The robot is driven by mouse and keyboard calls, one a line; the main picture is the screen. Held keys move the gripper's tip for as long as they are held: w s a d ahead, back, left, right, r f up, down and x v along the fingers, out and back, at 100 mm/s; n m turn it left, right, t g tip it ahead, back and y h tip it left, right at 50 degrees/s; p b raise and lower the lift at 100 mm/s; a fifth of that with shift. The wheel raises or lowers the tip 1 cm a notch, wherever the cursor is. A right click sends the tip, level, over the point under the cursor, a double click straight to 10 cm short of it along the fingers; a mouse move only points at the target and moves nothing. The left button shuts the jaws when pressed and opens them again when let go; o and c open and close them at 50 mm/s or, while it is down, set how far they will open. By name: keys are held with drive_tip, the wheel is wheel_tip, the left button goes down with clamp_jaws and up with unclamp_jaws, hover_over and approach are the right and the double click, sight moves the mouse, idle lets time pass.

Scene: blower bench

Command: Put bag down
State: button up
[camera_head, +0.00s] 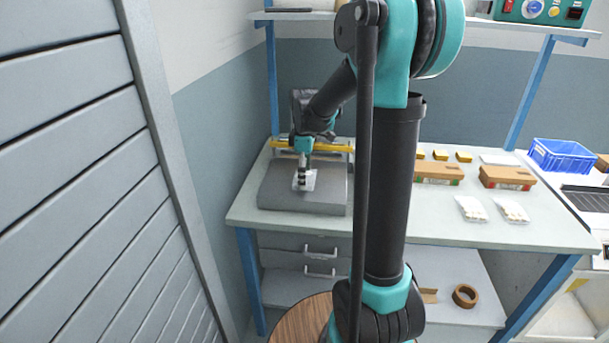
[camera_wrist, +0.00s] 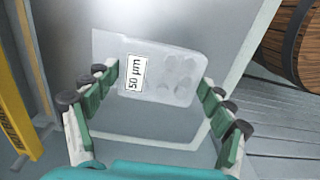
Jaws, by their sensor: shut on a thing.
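The clear bag (camera_wrist: 170,85) shows in the wrist view with a white label reading "50 µm" and several round shapes on it. My gripper (camera_wrist: 156,82) has its two fingers on either side of the bag, shut on it. In the head view, my gripper (camera_head: 304,168) is small and points down over the flat grey block (camera_head: 272,193) at the bench's left end. The bag (camera_head: 305,184) is a small pale patch there. I cannot tell whether the bag touches the grey surface.
A yellow bar (camera_head: 336,148) runs behind the grey block. Two other clear bags (camera_head: 471,209) (camera_head: 512,210) lie on the bench's right half, near cardboard boxes (camera_head: 438,173) and a blue crate (camera_head: 562,156). A wooden barrel (camera_wrist: 295,45) shows in the wrist view.

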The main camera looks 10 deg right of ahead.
drive_tip(key=o, duration=1.3)
drive_tip(key=shift+f, duration=0.15)
drive_tip(key=shift+c, duration=0.2)
wheel_tip(320, 180, up, 12)
drive_tip(key=shift+r, duration=0.2)
